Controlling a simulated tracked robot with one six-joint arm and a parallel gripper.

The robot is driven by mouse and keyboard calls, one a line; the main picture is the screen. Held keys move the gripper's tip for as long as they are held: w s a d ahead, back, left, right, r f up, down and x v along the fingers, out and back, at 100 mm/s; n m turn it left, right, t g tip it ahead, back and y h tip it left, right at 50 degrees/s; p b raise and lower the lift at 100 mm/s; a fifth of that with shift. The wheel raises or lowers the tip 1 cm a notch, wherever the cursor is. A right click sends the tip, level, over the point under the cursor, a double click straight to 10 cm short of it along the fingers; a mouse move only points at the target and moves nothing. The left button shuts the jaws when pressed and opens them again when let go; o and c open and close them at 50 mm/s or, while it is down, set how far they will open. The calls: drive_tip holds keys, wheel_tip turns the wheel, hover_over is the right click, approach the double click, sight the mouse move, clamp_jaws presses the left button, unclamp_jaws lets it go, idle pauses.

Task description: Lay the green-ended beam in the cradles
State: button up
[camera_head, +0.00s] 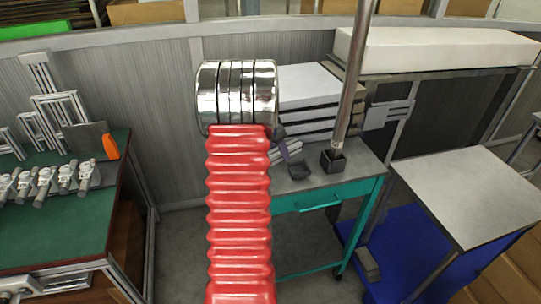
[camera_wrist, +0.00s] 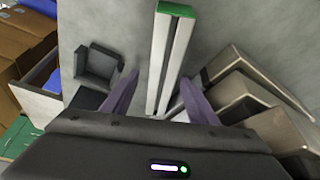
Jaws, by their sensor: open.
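The green-ended beam (camera_wrist: 171,60) is a pale grey double bar with a green cap at its far end in the wrist view. My gripper (camera_wrist: 160,80) is open, with one purple finger on each side of the beam in the picture. Neither finger visibly touches it, and I cannot tell how deep the beam sits between them. A dark U-shaped cradle (camera_wrist: 97,66) lies left of the beam. In the head view, my gripper (camera_head: 292,150) is over the bench, beside a dark cradle (camera_head: 300,170) and another dark holder (camera_head: 333,162).
A stack of grey slabs (camera_head: 306,100) stands behind my gripper and shows at right in the wrist view (camera_wrist: 240,92). A metal pole (camera_head: 353,80) crosses the right of the teal-drawer bench (camera_head: 350,182). A bare grey table (camera_head: 465,190) stands at right, a green bench (camera_head: 60,225) at left.

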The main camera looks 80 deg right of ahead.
drive_tip(key=shift+c, duration=0.5)
clamp_jaws()
idle(0.5)
